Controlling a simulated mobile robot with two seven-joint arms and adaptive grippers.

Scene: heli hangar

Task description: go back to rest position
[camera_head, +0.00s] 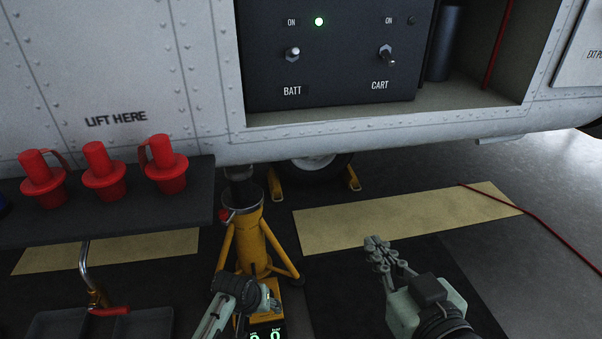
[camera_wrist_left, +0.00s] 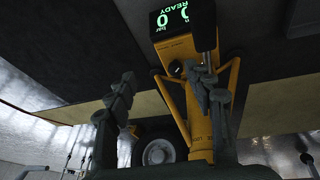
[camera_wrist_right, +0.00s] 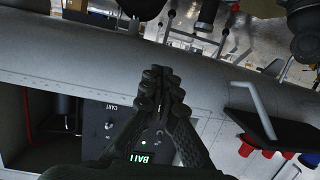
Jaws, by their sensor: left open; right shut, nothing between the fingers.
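My right gripper (camera_head: 375,245) is at the lower right of the head view, in front of the helicopter's side, and its fingers are shut and empty. In the right wrist view its fingertips (camera_wrist_right: 160,75) meet. My left gripper (camera_wrist_left: 160,74) is open in the left wrist view, its two fingers apart with nothing held between them. In the head view the left arm is low in the middle, partly in front of the yellow jack (camera_head: 253,240). In the left wrist view the jack (camera_wrist_left: 195,100) stands beyond the fingers, its display reading READY.
A switch panel (camera_head: 335,75) with BATT and CART toggles sits in the helicopter's open bay; one green light is lit. A dark shelf (camera_head: 110,219) at left carries red plugs (camera_head: 103,172). A grey tray (camera_head: 140,325) lies below. A red cable (camera_head: 535,218) crosses the floor at right.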

